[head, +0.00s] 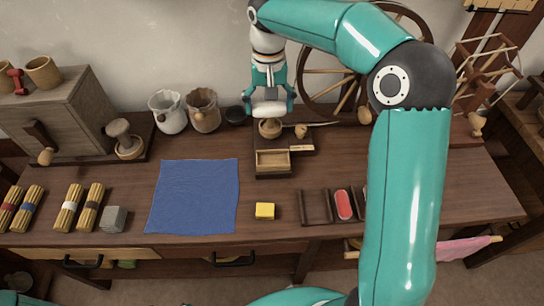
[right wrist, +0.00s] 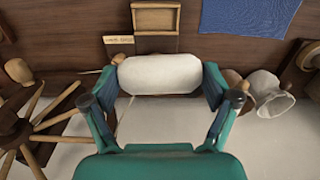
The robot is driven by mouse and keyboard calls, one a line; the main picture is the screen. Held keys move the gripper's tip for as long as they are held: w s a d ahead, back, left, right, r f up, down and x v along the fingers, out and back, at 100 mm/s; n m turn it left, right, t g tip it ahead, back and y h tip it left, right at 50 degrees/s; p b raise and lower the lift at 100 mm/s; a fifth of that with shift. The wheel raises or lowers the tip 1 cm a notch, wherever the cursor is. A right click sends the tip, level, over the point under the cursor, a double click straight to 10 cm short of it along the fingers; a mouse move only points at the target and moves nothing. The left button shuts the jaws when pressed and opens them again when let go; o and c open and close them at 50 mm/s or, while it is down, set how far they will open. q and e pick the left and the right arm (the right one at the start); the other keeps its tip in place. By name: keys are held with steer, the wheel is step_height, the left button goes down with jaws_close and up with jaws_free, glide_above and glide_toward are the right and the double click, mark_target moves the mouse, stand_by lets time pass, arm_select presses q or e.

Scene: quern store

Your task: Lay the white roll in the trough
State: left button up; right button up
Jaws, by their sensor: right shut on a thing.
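The white roll (head: 269,108) is held crosswise between the fingers of my right gripper (head: 269,101), near the back of the bench. In the right wrist view the white roll (right wrist: 160,74) spans between the two fingertips of the gripper (right wrist: 160,84). In the head view the roll appears just above a small wooden grinder bowl (head: 270,128). My left gripper is not in view.
A blue cloth (head: 195,197) lies left of the box. A yellow block (head: 265,211) and a slotted rack with a red piece (head: 343,204) are in front. Jugs (head: 168,110) stand back left; a spoked wheel (head: 325,85) stands behind. My right arm hides part of the bench's right side.

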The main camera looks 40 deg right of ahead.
steer(key=shift+s+d+r, duration=0.1)
steer(key=shift+d+r, duration=0.05)
steer(key=shift+d, duration=0.2)
steer(key=b, duration=0.2)
glide_above(272, 160)
step_height(272, 160, down, 14)
steer(key=shift+s+f, duration=0.1)
steer(key=shift+f, duration=2.5)
steer(key=shift+f, duration=0.15)
steer(key=o, duration=0.7)
